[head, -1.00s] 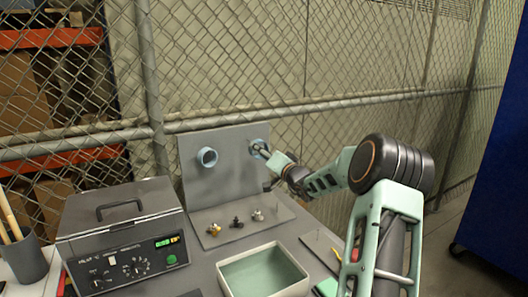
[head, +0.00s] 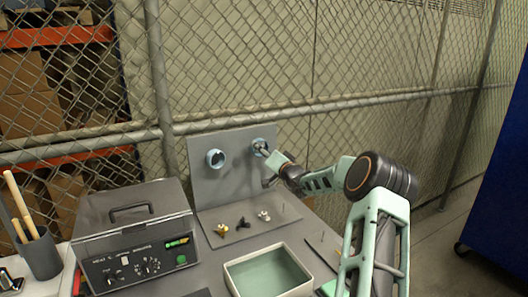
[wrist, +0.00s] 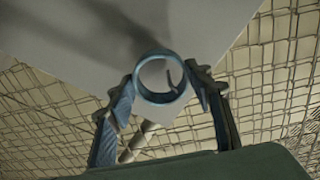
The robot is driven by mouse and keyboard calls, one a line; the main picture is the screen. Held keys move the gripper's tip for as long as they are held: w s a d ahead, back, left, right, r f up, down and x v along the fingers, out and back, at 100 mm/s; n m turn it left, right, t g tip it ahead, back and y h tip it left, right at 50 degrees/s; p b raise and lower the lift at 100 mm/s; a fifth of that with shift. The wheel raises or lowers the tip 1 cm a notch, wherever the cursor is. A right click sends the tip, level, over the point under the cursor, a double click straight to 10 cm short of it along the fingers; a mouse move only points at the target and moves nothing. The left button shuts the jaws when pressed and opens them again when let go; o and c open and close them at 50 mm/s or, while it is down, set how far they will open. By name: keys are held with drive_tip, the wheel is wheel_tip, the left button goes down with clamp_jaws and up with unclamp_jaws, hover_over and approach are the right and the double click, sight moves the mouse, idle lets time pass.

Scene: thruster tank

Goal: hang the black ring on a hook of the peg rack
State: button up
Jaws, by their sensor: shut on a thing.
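My gripper (wrist: 162,98) has its two fingertips on either side of a blue-grey ring (wrist: 140,86) in the wrist view, shut on it. A thin dark curved piece shows inside the ring's opening. In the head view my gripper (head: 266,152) is at the upper right of an upright grey panel (head: 205,185), where a pale blue ring (head: 257,144) shows at its tip. I cannot make out a black ring, nor clearly identify a peg rack.
Small gold (head: 222,230), black (head: 243,224) and silver (head: 264,215) parts stand on the base plate before the panel. A cream tray (head: 292,290) and a grey control box (head: 135,215) are nearer. A wire fence (head: 230,65) stands behind.

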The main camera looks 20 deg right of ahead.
drive_tip(key=shift+w+f+b, duration=0.35)
drive_tip(key=shift+f+b, duration=0.15)
drive_tip(key=shift+b, duration=0.5)
drive_tip(key=shift+w+b, duration=0.1)
drive_tip(key=shift+b, duration=0.45)
drive_tip(key=o, duration=1.1)
drive_tip(key=s, duration=1.2)
drive_tip(key=shift+d, duration=0.15)
